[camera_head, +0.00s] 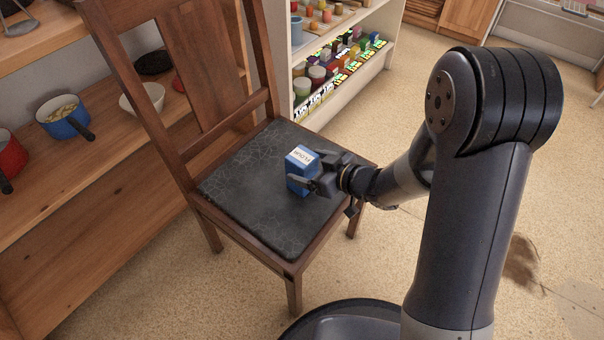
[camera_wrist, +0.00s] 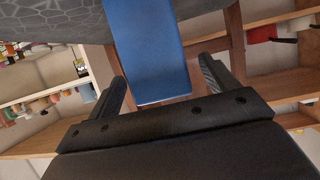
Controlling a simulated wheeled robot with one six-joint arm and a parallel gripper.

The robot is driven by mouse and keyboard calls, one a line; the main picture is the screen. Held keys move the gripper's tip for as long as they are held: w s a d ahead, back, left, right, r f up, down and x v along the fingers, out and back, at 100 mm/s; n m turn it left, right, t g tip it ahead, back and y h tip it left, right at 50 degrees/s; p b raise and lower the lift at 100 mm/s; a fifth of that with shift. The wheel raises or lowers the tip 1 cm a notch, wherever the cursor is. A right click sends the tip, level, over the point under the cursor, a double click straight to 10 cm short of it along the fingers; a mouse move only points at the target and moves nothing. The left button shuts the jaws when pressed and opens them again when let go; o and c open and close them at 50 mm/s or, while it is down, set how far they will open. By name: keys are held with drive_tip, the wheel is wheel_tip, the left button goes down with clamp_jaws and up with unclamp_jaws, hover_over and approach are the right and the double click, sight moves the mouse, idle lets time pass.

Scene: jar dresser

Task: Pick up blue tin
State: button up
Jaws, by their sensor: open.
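The blue tin (camera_head: 299,172) is a small box with a white label on top. It stands on the dark cushioned seat of a wooden chair (camera_head: 250,205). My gripper (camera_head: 308,184) is at the tin, reaching in from the right. In the wrist view the blue tin (camera_wrist: 147,50) lies between the two fingers of my gripper (camera_wrist: 163,85), with visible gaps on both sides near the fingertips. The gripper is open. Part of the tin's right side is hidden behind the gripper in the head view.
The chair's wooden backrest (camera_head: 205,60) rises behind the seat. A wooden shelf (camera_head: 100,215) at left holds a blue pot (camera_head: 64,118), a white bowl (camera_head: 142,99) and a red pot (camera_head: 10,155). A white shelf (camera_head: 345,90) with several jars stands behind. The seat around the tin is clear.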

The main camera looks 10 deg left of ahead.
drive_tip(key=shift+b+x, duration=0.35)
drive_tip(key=shift+x, duration=1.2)
drive_tip(key=shift+c, duration=0.3)
drive_tip(key=c, duration=1.3)
